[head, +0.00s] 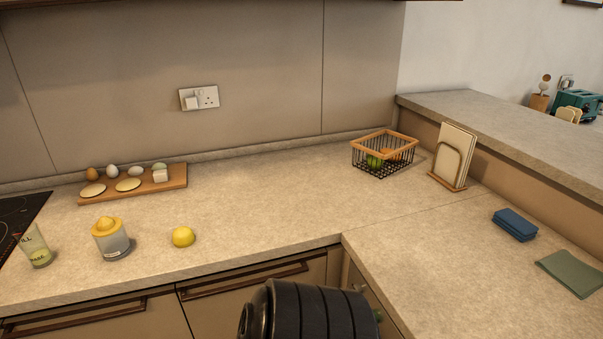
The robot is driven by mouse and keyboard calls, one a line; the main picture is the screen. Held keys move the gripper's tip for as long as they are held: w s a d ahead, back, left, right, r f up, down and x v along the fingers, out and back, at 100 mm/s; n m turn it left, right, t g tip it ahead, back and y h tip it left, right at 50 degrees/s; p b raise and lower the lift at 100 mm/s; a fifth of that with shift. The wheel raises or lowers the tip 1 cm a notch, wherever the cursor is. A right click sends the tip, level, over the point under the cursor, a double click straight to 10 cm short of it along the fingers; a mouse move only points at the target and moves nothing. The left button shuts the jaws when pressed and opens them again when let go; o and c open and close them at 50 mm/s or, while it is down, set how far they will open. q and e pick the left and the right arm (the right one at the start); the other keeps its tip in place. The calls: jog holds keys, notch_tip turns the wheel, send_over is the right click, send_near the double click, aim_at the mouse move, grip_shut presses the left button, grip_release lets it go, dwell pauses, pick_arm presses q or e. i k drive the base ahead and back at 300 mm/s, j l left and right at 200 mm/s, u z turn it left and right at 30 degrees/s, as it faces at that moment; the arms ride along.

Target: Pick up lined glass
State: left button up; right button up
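A clear drinking glass (36,246) with lettering and a yellow-green lower part stands on the counter at the far left, near the hob. It is the only drinking glass I see. I cannot make out clear lines on it, so I cannot tell for sure that it is the lined glass. Neither of my grippers shows. A black ribbed part at the bottom middle appears to be a link of my own arm, well to the right of the glass.
A juicer with a yellow top (111,239) and a lemon (183,237) stand right of the glass. Behind them lies a wooden board (150,187) with eggs. A wire basket (381,156) of fruit and a board rack (453,158) stand in the corner. Blue cloths (515,225) lie right.

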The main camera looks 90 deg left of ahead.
aim_at(29, 237)
jog(key=i+u, duration=0.15)
jog(key=u, duration=1.85)
